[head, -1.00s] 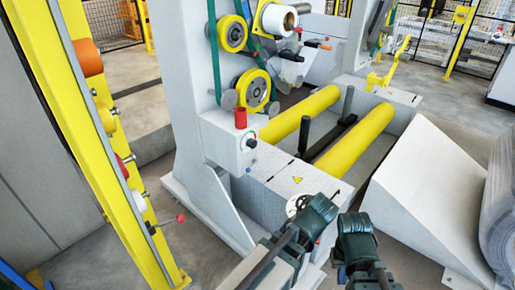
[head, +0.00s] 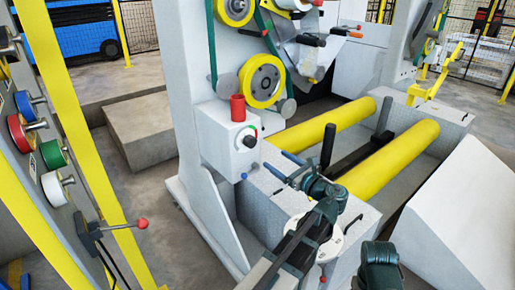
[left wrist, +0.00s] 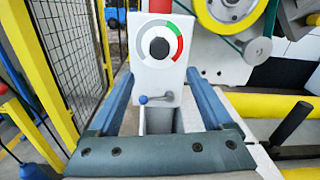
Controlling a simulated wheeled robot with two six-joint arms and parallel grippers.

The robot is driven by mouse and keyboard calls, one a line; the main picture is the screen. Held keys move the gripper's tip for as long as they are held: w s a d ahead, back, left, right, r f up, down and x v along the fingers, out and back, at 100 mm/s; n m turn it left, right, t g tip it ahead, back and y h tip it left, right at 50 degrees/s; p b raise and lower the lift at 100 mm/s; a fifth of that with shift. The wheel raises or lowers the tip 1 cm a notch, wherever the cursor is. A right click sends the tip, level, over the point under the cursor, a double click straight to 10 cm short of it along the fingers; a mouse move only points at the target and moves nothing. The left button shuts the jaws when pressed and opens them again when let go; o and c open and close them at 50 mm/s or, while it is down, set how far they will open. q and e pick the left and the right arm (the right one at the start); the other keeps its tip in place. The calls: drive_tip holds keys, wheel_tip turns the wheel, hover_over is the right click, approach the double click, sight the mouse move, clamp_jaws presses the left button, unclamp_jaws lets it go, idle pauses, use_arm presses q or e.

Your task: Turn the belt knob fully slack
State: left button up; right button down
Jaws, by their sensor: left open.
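The belt knob (head: 249,141) is a dark round knob on the front of a pale box (head: 222,150) on the machine's upright. In the left wrist view the black knob (left wrist: 160,47) sits in a white dial with grey, green and red arc segments. My left gripper (head: 276,160) is open and empty, its blue fingers pointing at the box. In the left wrist view the fingertips (left wrist: 158,76) lie either side of and below the knob, apart from it. My right gripper (head: 380,266) is at the bottom edge, its fingers not visible.
A small lever with a blue ball (left wrist: 143,99) is below the knob. A red cylinder (head: 238,107) stands on the box. Yellow rollers (head: 390,155) lie to the right. A yellow post panel with coloured spools (head: 54,153) stands at left.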

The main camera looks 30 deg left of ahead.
sight(253, 143)
use_arm(q)
drive_tip(key=x, duration=1.3)
drive_tip(key=shift+w+a+r, duration=0.1)
drive_tip(key=shift+a, duration=0.3)
clamp_jaws()
